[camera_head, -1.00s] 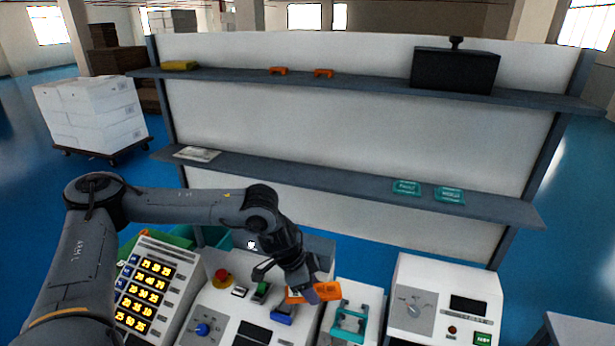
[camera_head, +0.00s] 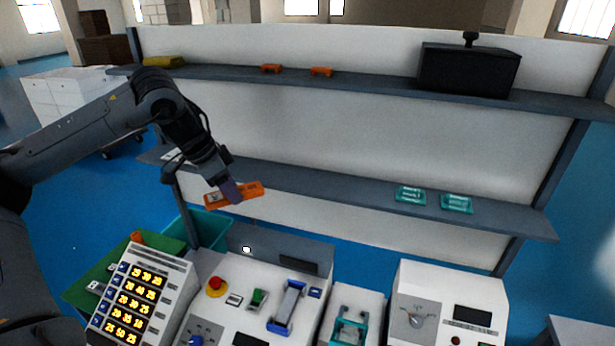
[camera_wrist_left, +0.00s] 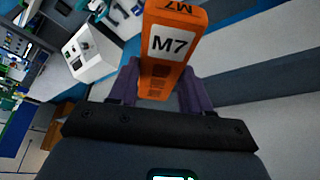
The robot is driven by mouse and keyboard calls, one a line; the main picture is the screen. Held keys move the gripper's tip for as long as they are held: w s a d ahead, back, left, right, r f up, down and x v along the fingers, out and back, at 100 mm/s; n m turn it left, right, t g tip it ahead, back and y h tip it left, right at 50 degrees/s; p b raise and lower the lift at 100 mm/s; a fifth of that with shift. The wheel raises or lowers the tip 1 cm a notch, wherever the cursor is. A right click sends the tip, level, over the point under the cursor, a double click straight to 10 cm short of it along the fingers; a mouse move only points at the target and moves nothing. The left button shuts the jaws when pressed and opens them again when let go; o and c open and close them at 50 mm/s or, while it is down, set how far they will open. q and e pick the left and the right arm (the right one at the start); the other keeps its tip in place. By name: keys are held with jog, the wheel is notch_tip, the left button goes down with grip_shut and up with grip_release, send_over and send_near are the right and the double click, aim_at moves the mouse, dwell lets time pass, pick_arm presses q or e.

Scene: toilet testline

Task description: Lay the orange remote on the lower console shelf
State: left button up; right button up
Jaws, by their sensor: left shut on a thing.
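The orange remote (camera_head: 247,190) is held by my left gripper (camera_head: 230,191), which is shut on it. In the left wrist view the remote (camera_wrist_left: 172,50) shows a white "M7" label and sits between the purple fingers (camera_wrist_left: 160,88). In the head view it is in front of the left part of the lower console shelf (camera_head: 320,183), close to its front edge in the picture. Whether it touches the shelf cannot be told. My right gripper is not in view.
Two teal items, one (camera_head: 410,195) and another (camera_head: 456,203), lie on the lower shelf's right part. A pale flat item (camera_head: 172,155) lies at its left end, partly behind my arm. The shelf's middle is bare. The upper shelf (camera_head: 370,83) holds a black box (camera_head: 468,70). Consoles (camera_head: 450,300) stand below.

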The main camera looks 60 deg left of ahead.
pick_arm(q)
jog(key=shift+w+d+r+p, duration=0.1)
jog(key=shift+w+d+p, duration=0.1)
jog(key=shift+w+p, duration=1.7)
jog(key=shift+w+d+r+p, duration=0.15)
jog(key=shift+w+p, duration=1.15)
jog(key=shift+w, duration=1.05)
jog(key=shift+w+d+f+p, duration=0.1)
jog(key=shift+w+d+p, duration=0.1)
jog(key=shift+w+p, duration=1.7)
jog(key=shift+w+r, duration=0.1)
jog(key=shift+w, duration=0.7)
jog(key=shift+w+d, duration=0.1)
jog(key=shift+w, duration=0.2)
jog(key=shift+w, duration=0.1)
